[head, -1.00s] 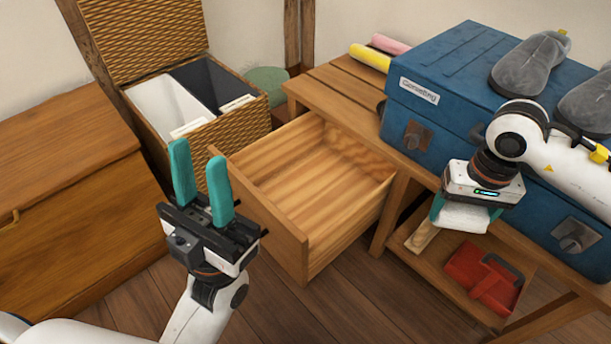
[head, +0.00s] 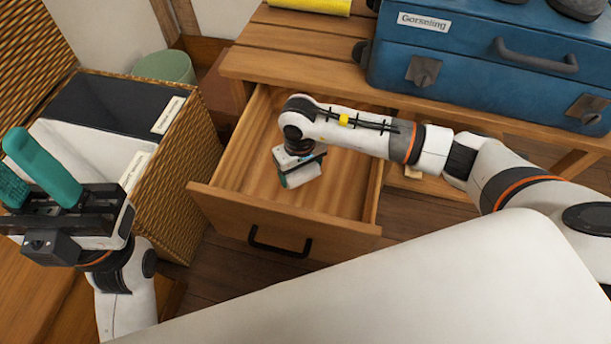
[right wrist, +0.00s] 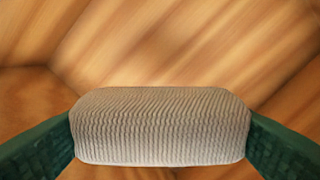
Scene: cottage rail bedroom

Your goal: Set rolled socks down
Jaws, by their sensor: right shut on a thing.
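The rolled socks (right wrist: 160,127) are a pale, ribbed roll, held between the two green fingers in the right wrist view. In the head view the socks (head: 302,178) show only in part below my right gripper (head: 296,180). That gripper is shut on them and reaches down into the open, otherwise empty wooden drawer (head: 283,228). Whether the socks touch the drawer floor I cannot tell. My left gripper (head: 38,172) is open and empty at the left, in front of the wicker hamper.
The wicker hamper (head: 185,165) with pale and dark compartments stands left of the drawer. A blue case (head: 470,85) labelled "Gorseling" sits on the wooden bench (head: 305,62) behind. A yellow roll (head: 312,5) lies on the bench; a green bin (head: 165,67) stands behind the hamper.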

